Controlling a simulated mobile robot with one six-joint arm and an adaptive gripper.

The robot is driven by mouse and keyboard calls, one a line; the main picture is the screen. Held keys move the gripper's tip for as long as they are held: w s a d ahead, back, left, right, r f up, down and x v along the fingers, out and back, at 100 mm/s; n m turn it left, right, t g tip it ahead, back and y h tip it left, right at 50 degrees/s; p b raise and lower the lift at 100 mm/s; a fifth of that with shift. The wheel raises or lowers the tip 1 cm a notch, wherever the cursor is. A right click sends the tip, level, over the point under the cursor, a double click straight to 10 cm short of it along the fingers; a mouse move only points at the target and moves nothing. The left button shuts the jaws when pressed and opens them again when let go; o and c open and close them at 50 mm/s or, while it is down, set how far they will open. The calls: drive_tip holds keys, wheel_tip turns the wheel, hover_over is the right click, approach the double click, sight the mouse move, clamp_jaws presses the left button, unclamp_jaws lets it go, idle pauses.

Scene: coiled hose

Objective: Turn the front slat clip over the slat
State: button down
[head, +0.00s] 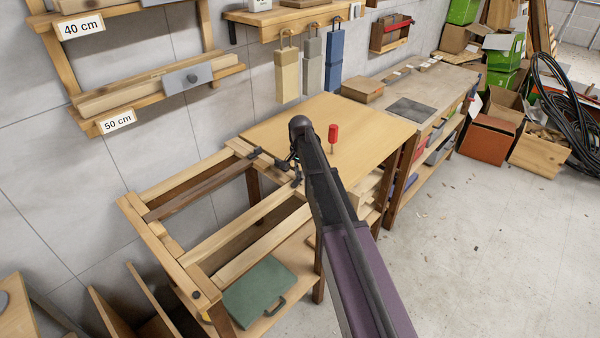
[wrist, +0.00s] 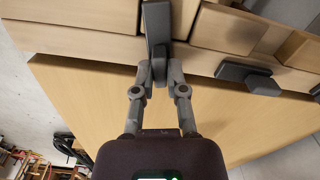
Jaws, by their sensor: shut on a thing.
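My gripper (wrist: 158,74) is shut on a dark grey clip, the front slat clip (wrist: 156,22). In the wrist view its long plate points up the picture, across the light wooden rail (wrist: 80,42) at the board's edge. In the head view my gripper (head: 297,172) is at the end of the dark arm, mostly hidden by it. A second dark clip (wrist: 246,76) sits farther right on the wood in the wrist view, apart from my fingers. A dark brown slat (head: 200,190) lies in the bench frame. I cannot tell whether the held clip covers a slat.
The wooden board (head: 365,128) is beside the open frame. A red-handled tool (head: 333,134) stands on it. A green case (head: 258,292) lies on the shelf below. A second workbench (head: 440,90) stands behind.

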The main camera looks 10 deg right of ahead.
drive_tip(key=shift+m, duration=1.3)
drive_tip(key=c, duration=0.7)
unclamp_jaws()
